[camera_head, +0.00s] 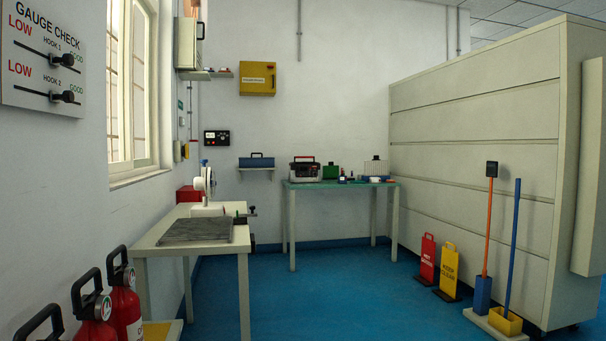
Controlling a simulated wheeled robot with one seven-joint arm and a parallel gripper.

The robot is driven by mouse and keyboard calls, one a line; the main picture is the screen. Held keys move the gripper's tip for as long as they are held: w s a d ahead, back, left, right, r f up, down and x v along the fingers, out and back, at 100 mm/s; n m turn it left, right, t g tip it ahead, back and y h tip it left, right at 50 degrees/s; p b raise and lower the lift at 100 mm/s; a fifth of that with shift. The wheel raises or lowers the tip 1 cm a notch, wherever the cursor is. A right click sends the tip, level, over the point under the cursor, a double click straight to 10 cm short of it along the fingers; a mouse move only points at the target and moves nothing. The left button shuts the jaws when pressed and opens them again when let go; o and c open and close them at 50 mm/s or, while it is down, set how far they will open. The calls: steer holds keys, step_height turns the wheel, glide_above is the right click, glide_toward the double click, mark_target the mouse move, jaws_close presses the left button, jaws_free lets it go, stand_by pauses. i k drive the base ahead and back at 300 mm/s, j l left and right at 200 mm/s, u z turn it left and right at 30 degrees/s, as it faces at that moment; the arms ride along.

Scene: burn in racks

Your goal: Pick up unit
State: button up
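No single object is marked as the unit, so I cannot tell which one it is. A boxy grey-and-black device with a red handle (305,170) stands on the green-topped table (340,185) at the back wall. A blue case (257,161) sits on a small wall shelf left of that table. Red fire extinguishers with black handles (122,305) stand at the lower left, one cut off by the frame edge. My gripper is not in view.
A near bench (165,238) carries a grey slab (197,230) and a white machine (207,190). A large beige cabinet (470,130) fills the right. Red (427,259) and yellow (447,271) floor signs and upright tools (487,235) stand before it. The middle blue floor (340,300) is clear.

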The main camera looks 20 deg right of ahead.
mark_target(298, 172)
steer(key=i+l+z, duration=0.4)
steer(key=i, duration=0.6)
steer(key=i+l+z, duration=0.1)
steer(key=i+z, duration=0.35)
steer(key=i, duration=2.95)
